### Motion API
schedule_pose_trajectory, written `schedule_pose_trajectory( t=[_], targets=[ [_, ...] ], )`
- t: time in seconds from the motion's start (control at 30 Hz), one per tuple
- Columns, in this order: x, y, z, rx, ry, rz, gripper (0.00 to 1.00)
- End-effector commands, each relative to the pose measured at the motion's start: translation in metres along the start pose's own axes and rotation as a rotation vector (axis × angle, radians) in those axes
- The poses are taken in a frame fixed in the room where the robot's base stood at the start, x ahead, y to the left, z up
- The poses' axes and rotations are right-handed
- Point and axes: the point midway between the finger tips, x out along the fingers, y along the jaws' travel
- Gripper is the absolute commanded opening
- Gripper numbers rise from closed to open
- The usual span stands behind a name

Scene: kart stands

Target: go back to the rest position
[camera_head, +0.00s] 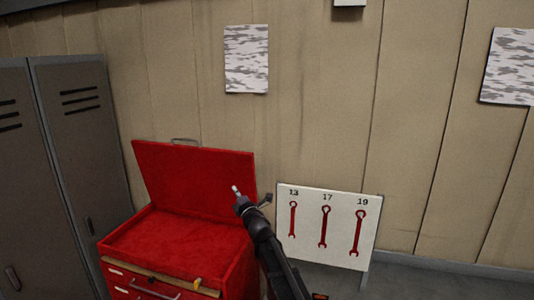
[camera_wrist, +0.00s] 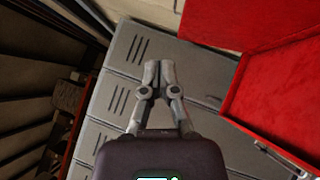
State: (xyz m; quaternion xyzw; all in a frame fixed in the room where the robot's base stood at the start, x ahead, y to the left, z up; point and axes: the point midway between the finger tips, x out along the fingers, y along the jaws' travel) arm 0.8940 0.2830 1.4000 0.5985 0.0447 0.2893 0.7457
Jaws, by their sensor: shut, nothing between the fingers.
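My gripper (camera_wrist: 152,78) is shut and empty in the wrist view, its two fingertips together. In the head view my gripper (camera_head: 237,190) is raised in front of the red tool chest, at the right side of its open lid (camera_head: 190,175). The tool chest's red top (camera_head: 175,240) also shows at the right of the wrist view (camera_wrist: 275,95). I cannot tell how far the fingers are from the lid.
Grey lockers (camera_head: 80,130) stand at the left. A white board (camera_head: 340,250) with wrench outlines marked 13, 17 and 19 stands at the right of the chest. Camouflage-patterned sheets (camera_head: 246,58) hang on the panelled wall. Floor shows at the lower right.

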Motion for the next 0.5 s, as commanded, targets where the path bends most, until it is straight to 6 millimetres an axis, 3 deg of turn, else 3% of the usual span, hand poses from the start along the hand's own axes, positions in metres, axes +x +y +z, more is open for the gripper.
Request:
schedule_pose_trajectory(
  t=[0.5],
  targets=[
    [-0.037,-0.042,0.034,0.171,-0.14,-0.164,0.0]
  ],
)
